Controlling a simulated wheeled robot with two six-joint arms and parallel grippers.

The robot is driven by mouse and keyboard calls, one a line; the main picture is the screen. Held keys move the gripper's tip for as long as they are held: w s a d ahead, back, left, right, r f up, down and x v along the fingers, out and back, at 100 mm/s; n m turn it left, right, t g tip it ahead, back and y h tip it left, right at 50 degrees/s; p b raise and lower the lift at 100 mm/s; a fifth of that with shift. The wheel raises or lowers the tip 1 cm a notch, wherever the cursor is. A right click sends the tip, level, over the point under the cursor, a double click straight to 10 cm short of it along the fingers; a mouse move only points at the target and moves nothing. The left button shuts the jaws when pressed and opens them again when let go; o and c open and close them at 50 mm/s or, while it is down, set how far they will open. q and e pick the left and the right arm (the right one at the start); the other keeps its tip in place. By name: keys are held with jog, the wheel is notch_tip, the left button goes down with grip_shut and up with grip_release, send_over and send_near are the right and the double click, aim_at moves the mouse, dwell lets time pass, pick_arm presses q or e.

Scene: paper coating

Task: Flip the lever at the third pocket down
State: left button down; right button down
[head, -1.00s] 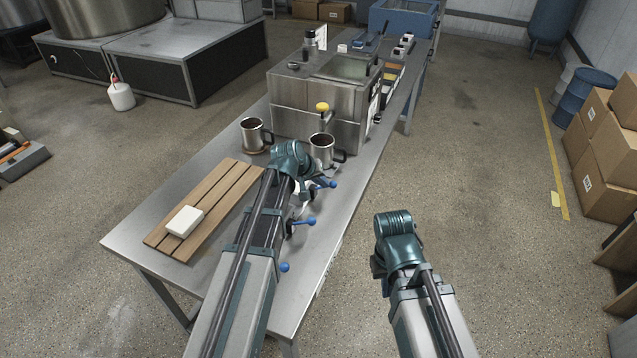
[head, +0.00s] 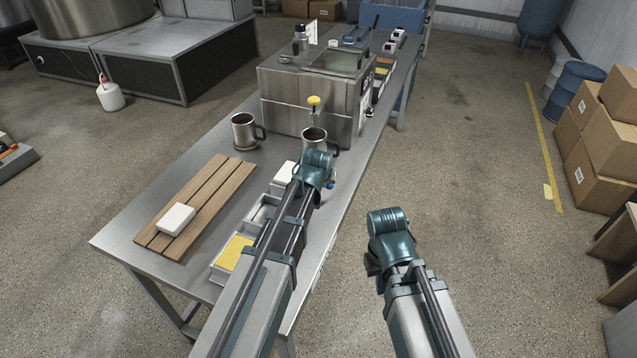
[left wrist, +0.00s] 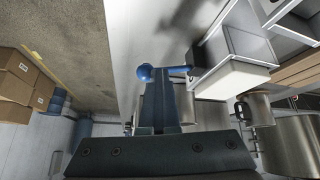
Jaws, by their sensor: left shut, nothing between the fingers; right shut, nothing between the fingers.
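A row of grey pockets runs along the table's right edge in the head view: a near one with a yellow block (head: 236,252), a middle one (head: 262,213) and a far one with a white block (head: 284,173). My left arm covers their right sides. One blue lever knob (head: 331,184) shows beside my left wrist. In the left wrist view my left gripper (left wrist: 160,84) is shut and empty, close to a blue-knobbed lever (left wrist: 146,73); I cannot tell whether they touch. My right gripper (head: 375,265) is shut and empty, off the table.
A slatted wooden board (head: 195,209) with a white block (head: 176,218) lies at left. Two steel mugs (head: 243,130) (head: 313,141) stand before a steel machine (head: 315,95). Open floor lies right of the table.

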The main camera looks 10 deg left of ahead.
pick_arm(q)
jog(key=shift+d+f+b, duration=0.3)
jog(key=shift+f, duration=0.25)
jog(key=shift+d, duration=0.1)
jog(key=shift+r, duration=0.2)
jog(key=shift+r+p, duration=0.65)
jog(key=shift+p, duration=0.2)
jog(key=shift+s, duration=0.1)
